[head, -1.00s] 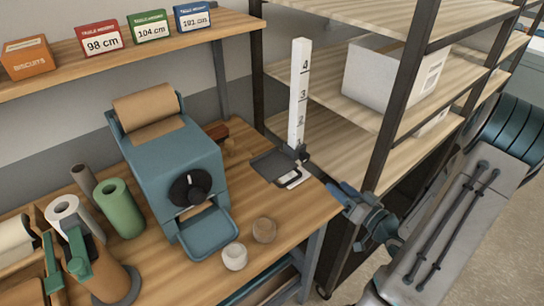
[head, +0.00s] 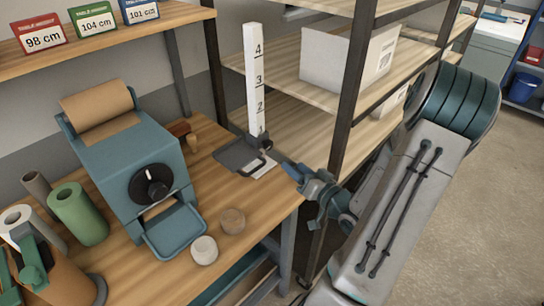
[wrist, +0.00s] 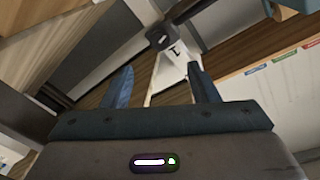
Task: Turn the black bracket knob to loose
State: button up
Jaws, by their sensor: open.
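A white upright post (head: 254,75) with height numbers stands at the right end of the wooden bench. A black bracket (head: 264,144) sits around its lower part. In the wrist view the dark bracket (wrist: 160,37) shows beyond my fingertips, in front of the white post (wrist: 168,75). The knob is too small to tell apart from the bracket, and its setting cannot be read. My gripper (head: 286,165) is just right of the bracket, apparently close to it. In the wrist view my gripper (wrist: 160,75) is open, with nothing between its blue fingers.
A dark flat plate (head: 232,153) lies at the post's foot. A teal machine (head: 125,165) with a black dial stands to the left, with two small round pots (head: 204,250) in front. A shelf rack (head: 345,100) with a white box (head: 320,60) stands close behind my arm.

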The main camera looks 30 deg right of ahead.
aim_at(270, 146)
jog(key=w, duration=0.3)
jog(key=w+a, duration=0.1)
jog(key=w, duration=0.3)
jog(key=w+a+p, duration=0.1)
jog(key=w, duration=0.3)
jog(key=shift+a, duration=0.15)
jog(key=c, duration=1)
